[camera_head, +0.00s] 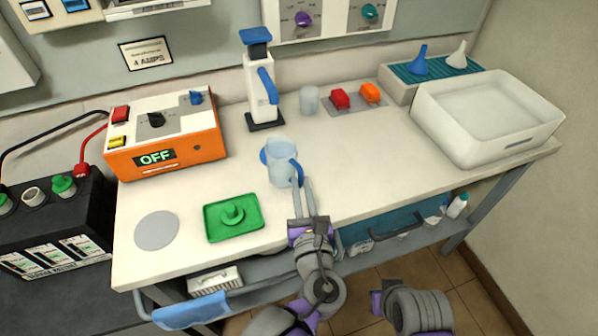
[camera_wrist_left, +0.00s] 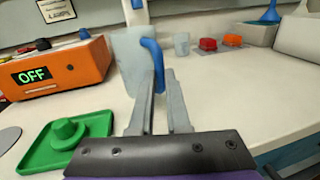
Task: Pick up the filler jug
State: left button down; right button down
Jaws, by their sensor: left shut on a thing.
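The filler jug (camera_head: 281,172) is a pale, see-through jug with a blue handle (camera_head: 297,171), upright over the middle of the bench. Something blue shows at its left side. My left gripper (camera_head: 299,189) comes from the front edge and is shut on the handle. In the left wrist view the handle (camera_wrist_left: 158,62) runs down between the fingertips (camera_wrist_left: 160,85), with the jug body (camera_wrist_left: 130,58) to its left. I cannot tell whether the jug's base touches the bench. Part of my right arm shows at the bottom right, but its fingers are not visible.
A green tray (camera_head: 250,232) and a grey disc (camera_head: 156,230) lie front left. An orange charger (camera_head: 208,150) reading OFF stands left. Behind are a white device with a blue handle (camera_head: 260,90) and a clear cup (camera_head: 309,101). A white basin (camera_head: 440,110) stands right. The bench's front right is clear.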

pick_arm(q)
jog(key=s, duration=0.6)
jog(key=shift+s+d, duration=0.3)
jog(key=shift+d, duration=0.1)
jog(key=shift+s, duration=0.1)
dwell(0.5)
